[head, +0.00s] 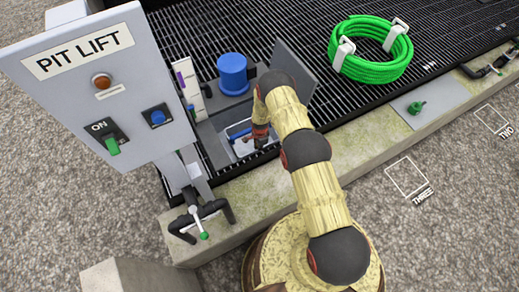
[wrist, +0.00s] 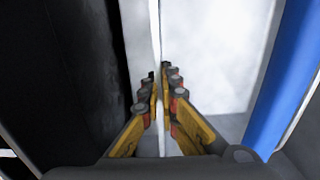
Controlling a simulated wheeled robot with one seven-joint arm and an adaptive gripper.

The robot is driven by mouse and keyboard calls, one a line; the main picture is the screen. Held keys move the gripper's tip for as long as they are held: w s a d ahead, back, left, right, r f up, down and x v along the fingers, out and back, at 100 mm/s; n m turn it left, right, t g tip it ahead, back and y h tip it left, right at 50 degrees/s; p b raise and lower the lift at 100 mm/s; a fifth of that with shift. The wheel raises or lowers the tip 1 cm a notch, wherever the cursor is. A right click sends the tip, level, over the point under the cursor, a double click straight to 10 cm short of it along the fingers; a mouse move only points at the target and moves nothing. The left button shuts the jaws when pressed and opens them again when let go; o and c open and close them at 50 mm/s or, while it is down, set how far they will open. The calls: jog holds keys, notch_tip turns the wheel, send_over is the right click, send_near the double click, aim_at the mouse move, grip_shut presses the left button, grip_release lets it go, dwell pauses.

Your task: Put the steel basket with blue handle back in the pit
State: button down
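The steel basket (head: 241,147) with its blue handle (head: 238,132) is low in the opening beside the grating in the head view, partly hidden by my arm. My gripper (head: 260,138) reaches down at its right side. In the wrist view, the fingers of my gripper (wrist: 163,95) are close together, one on each side of a thin upright steel wall, which looks like the basket's side. The blue handle (wrist: 288,75) runs along the right of that view, apart from the fingers. The basket's bottom and what it rests on are hidden.
The PIT LIFT panel (head: 100,85) stands at the left, with a green ON switch (head: 112,146). A blue cylinder (head: 232,74) stands behind the opening, beside a raised grey lid (head: 294,65). A green hose coil (head: 370,50) lies on the grating. A concrete curb (head: 240,205) runs in front.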

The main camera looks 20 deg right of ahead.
jog(key=c, duration=2)
grip_release()
jog(key=shift+c, duration=0.2)
notch_tip(320, 180, up, 36)
jog(key=w+n+t+p, duration=0.1)
jog(key=w+n+p, duration=0.2)
jog(key=n+p, duration=0.1)
jog(key=s+r+n+t, duration=0.1)
jog(key=s+r+n, duration=0.15)
jog(key=r, duration=0.75)
jog(key=s+r+n+t, duration=0.1)
jog(key=s+r, duration=0.3)
jog(key=r, duration=0.6)
jog(key=s+a+r+n+t, duration=0.1)
jog(key=s+r+n, duration=0.3)
jog(key=s+r, duration=1.05)
jog(key=s+r+n, duration=0.2)
jog(key=s, duration=0.6)
jog(key=s+r+n+t, duration=0.1)
jog(key=s+r+n, duration=0.1)
jog(key=s, duration=0.6)
jog(key=shift+s+a+r, duration=0.3)
jog(key=shift+s+r, duration=0.05)
jog(key=shift+s, duration=0.05)
